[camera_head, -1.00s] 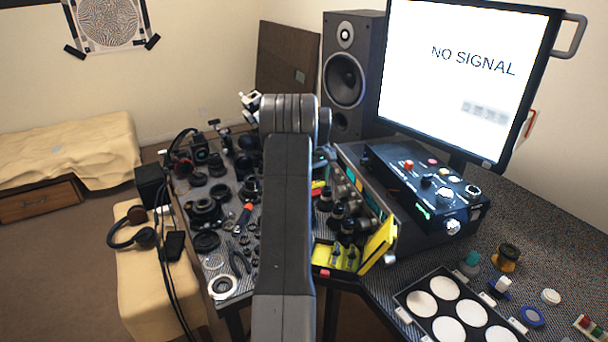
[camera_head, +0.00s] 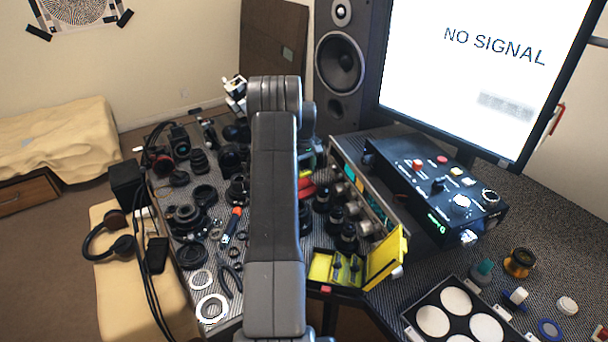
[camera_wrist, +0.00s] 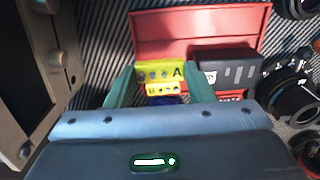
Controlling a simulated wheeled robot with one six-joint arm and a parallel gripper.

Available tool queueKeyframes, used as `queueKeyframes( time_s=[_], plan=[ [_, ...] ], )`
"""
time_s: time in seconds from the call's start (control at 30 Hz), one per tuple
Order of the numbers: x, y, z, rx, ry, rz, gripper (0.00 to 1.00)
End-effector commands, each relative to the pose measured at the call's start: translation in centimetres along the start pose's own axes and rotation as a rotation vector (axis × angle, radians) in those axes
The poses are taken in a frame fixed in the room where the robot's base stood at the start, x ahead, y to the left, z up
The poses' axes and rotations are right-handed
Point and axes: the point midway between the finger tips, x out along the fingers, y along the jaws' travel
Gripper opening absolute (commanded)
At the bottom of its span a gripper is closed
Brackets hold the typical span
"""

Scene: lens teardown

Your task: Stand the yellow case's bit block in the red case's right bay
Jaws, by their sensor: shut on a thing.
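My gripper (camera_wrist: 158,92) is shut on a yellow bit block (camera_wrist: 172,72) marked A and B, seen between its two green fingers in the wrist view. The block is over or in the red case (camera_wrist: 190,30); I cannot tell whether it touches the case floor. The red case's lid is open at the top of the wrist view. A black block with grey slots (camera_wrist: 228,70) sits in the case, right of the held block. In the head view the open yellow case (camera_head: 322,267) lies right of my arm. My arm hides my gripper there.
Black lens parts (camera_wrist: 292,97) lie close right of the red case. A panelled box (camera_wrist: 32,70) rises at the left of the wrist view. In the head view, a monitor (camera_head: 470,75), control box (camera_head: 435,190) and speaker (camera_head: 340,65) stand behind and right.

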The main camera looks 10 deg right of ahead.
Motion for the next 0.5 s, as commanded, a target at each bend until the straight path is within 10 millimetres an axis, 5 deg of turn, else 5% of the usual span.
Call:
queueKeyframes(
  time_s=[0.2,0.5],
  plan=[
    [2.9,0.0,0.0,0.0,-0.001,-0.001,0.22],
    [3.4,0.0,0.0,0.0,0.0,0.0,0.22]
  ],
)
